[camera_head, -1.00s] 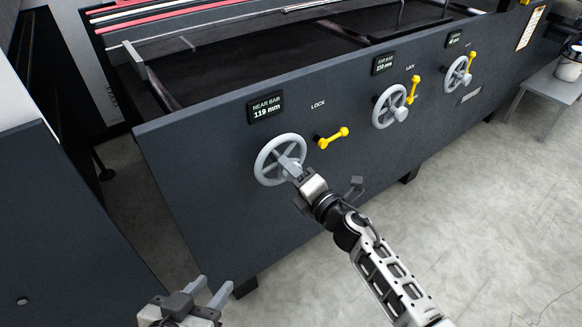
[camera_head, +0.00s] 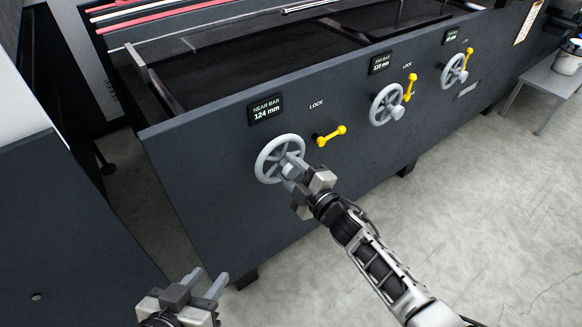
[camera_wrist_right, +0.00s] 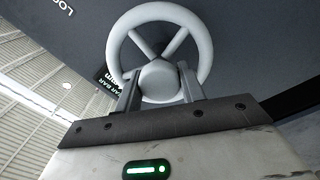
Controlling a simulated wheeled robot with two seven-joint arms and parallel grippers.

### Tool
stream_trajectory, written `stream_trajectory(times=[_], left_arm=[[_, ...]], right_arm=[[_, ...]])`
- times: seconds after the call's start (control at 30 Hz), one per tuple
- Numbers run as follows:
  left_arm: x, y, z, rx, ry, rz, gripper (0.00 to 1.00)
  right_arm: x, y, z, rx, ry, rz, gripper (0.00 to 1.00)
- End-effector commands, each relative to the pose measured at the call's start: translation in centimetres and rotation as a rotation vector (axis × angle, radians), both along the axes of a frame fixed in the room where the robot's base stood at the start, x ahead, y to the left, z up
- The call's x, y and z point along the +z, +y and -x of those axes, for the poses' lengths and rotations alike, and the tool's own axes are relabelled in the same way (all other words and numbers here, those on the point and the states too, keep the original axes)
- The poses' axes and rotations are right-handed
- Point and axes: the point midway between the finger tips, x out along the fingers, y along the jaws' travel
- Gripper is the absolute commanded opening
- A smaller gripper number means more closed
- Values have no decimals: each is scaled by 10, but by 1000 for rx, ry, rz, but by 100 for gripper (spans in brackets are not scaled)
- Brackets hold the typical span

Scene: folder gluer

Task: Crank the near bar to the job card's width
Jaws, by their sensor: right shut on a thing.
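The near bar's grey handwheel (camera_head: 264,158) is on the dark front panel. Its display (camera_head: 265,108) reads 124 mm. My right gripper (camera_head: 291,166) is shut on the wheel's crank knob; in the right wrist view the fingers sit on either side of the round knob (camera_wrist_right: 160,80), with the wheel rim (camera_wrist_right: 204,45) behind. The near bar's yellow lock lever (camera_head: 331,135) lies nearly sideways, right of the wheel. The job card (camera_head: 528,22) is on the panel at the far right, too small to read. My left gripper (camera_head: 209,279) is open and empty at the bottom left.
Two more handwheels, the middle one (camera_head: 386,104) and the far one (camera_head: 453,70), sit along the panel with upright yellow levers. A grey table (camera_head: 548,92) with a white tub (camera_head: 568,62) stands at the right. The floor before the panel is clear.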

Motion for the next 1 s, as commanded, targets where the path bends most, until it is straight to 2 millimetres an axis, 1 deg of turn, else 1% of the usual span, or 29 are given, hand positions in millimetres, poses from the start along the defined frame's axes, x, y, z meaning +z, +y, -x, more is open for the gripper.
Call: stream_trajectory(times=[0.27, 0.7, 0.73, 0.77, 0.8, 1.0], left_arm=[[2, -1, 0, 3, 4, 4, 36], [0, 0, 1, 4, 8, 5, 36], [0, 0, 1, 4, 8, 5, 36], [0, 0, 1, 4, 8, 5, 36], [0, 0, 2, 4, 9, 4, 36], [0, 0, 2, 4, 10, 4, 36]], right_arm=[[-1, 0, 0, 1, 38, -54, 0], [-1, 0, 0, 1, 41, -59, 0], [-1, 0, 0, 1, 41, -59, 48], [-1, 0, 0, 0, 41, -59, 56], [-1, 0, 0, 0, 40, -59, 61], [0, 0, 0, 0, 40, -59, 61]])
